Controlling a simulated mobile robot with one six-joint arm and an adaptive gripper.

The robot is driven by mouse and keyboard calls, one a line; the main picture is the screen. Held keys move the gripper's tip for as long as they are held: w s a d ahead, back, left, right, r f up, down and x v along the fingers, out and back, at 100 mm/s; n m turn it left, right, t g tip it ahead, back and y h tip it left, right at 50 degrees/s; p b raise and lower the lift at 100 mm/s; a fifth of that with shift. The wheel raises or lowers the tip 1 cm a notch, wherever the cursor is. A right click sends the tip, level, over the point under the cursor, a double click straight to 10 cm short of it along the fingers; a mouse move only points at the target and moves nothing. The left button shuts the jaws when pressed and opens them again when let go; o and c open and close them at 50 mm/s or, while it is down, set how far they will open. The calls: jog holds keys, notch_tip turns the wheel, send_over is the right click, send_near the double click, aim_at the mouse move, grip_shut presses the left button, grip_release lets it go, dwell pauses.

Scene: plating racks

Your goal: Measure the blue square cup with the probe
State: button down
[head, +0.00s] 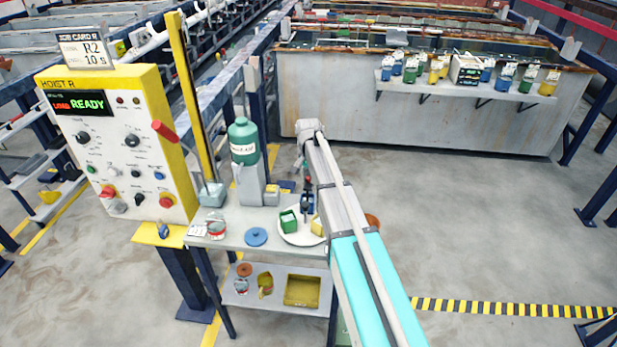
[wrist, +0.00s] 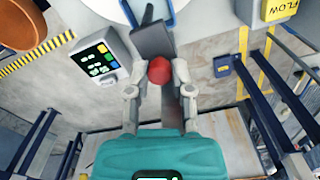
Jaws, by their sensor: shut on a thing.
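My gripper (wrist: 160,78) is shut on a dark grey probe with a red part (wrist: 159,71) between the fingers. The probe (wrist: 150,40) points toward the blue square cup (wrist: 159,20), whose blue rim shows at the top edge of the wrist view. The dark tip overlaps the cup's opening; I cannot tell how deep it reaches. In the head view the blue cup (head: 307,212) is small and partly covered by the dark probe, on a white round plate (head: 290,239) between a green cup (head: 289,220) and a yellow cup (head: 317,226).
The plate stands on a grey bench (head: 275,247) with a green bottle (head: 243,142), a blue disc (head: 256,236) and a red-white can (head: 216,228). A yellow control panel (head: 120,140) stands left. Open floor (head: 480,220) is at right.

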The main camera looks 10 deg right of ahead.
jog(key=shift+r+p, duration=1.75)
jog(key=shift+r, duration=0.3)
jog(key=shift+w, duration=0.1)
jog(key=c, duration=0.5)
grip_release()
jog(key=shift+f, duration=0.2)
jog(key=shift+f+b, duration=2.4)
jog(key=shift+b, duration=0.25)
notch_tip(320, 180, up, 14)
jog(key=p, duration=1.4)
jog(key=s+f+n+b, duration=0.2)
jog(key=s+f+b, duration=0.2)
jog(key=s, duration=0.5)
jog(key=s+f+n+b, duration=0.2)
jog(key=s+f+b, duration=0.2)
jog(key=s, duration=0.6)
jog(key=s+f+n+b, duration=0.3)
jog(key=s+f+b, duration=0.1)
jog(key=s, duration=0.6)
jog(key=shift+s+f, duration=0.2)
jog(key=shift+s, duration=0.05)
